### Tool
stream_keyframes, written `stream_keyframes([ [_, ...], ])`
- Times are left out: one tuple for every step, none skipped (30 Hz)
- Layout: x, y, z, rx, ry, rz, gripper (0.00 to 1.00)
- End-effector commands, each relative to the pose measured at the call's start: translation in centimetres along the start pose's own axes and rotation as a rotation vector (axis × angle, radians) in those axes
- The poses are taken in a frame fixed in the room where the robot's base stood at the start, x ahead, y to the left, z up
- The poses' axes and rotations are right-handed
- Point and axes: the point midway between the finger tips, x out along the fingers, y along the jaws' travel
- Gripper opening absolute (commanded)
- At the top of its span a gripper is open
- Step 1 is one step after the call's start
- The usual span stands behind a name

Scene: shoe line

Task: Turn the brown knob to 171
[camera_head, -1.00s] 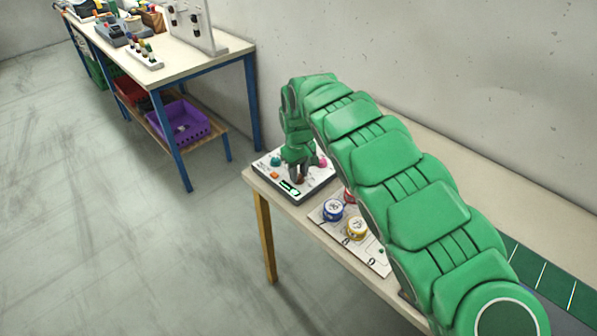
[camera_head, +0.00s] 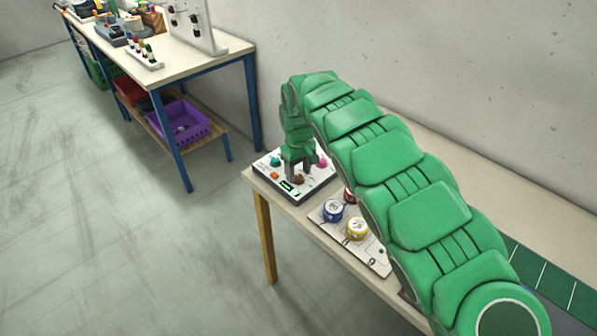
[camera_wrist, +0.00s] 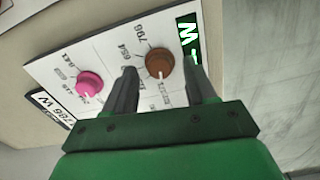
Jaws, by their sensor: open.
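The brown knob (camera_wrist: 160,63) sits on a white control panel (camera_wrist: 113,50) with printed scale marks around it. In the wrist view my gripper (camera_wrist: 160,80) is open, with one finger on each side near the knob, and the knob shows just beyond the gap between the fingertips. No contact with the knob is visible. In the head view the knob (camera_head: 298,179) shows small at the front of the panel, below my gripper (camera_head: 299,172). A dark display (camera_wrist: 188,38) with white characters is partly cut off; its reading is not legible.
A pink knob (camera_wrist: 89,84) is beside the brown one. An orange button (camera_head: 274,176) and teal knob (camera_head: 275,161) are also on the panel. A board with a blue dial (camera_head: 333,210) and a yellow dial (camera_head: 357,229) lies nearby on the table.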

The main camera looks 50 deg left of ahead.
Motion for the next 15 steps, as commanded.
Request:
stream_keyframes([
  [-0.4, 0.0, 0.0, 0.000, 0.001, 0.001, 0.56],
  [-0.7, 0.0, 0.0, 0.000, 0.001, 0.000, 0.56],
  [-1.2, 0.0, 0.0, 0.000, 0.001, 0.000, 0.56],
  [-1.5, 0.0, 0.0, 0.000, 0.001, 0.000, 0.56],
  [-1.9, 0.0, 0.0, 0.000, 0.002, 0.000, 0.56],
  [-2.5, 0.0, -0.1, 0.000, 0.003, 0.001, 0.56],
  [-3.0, 0.0, -0.1, 0.000, 0.004, 0.001, 0.56],
  [-3.5, 0.0, -0.1, -0.001, 0.005, 0.002, 0.56],
  [-4.1, 0.0, -0.1, -0.001, 0.005, 0.002, 0.56],
  [-4.6, 0.0, -0.1, -0.001, 0.005, 0.002, 0.56],
  [-5.0, 0.0, -0.1, 0.000, 0.003, 0.001, 0.56],
  [-5.5, 0.0, 0.0, 0.000, 0.002, 0.001, 0.56],
  [-5.9, 0.0, 0.0, 0.000, 0.001, 0.000, 0.56],
  [-6.2, 0.0, 0.0, 0.000, 0.001, 0.000, 0.56],
  [-6.6, 0.0, 0.0, 0.000, 0.001, 0.001, 0.56],
])
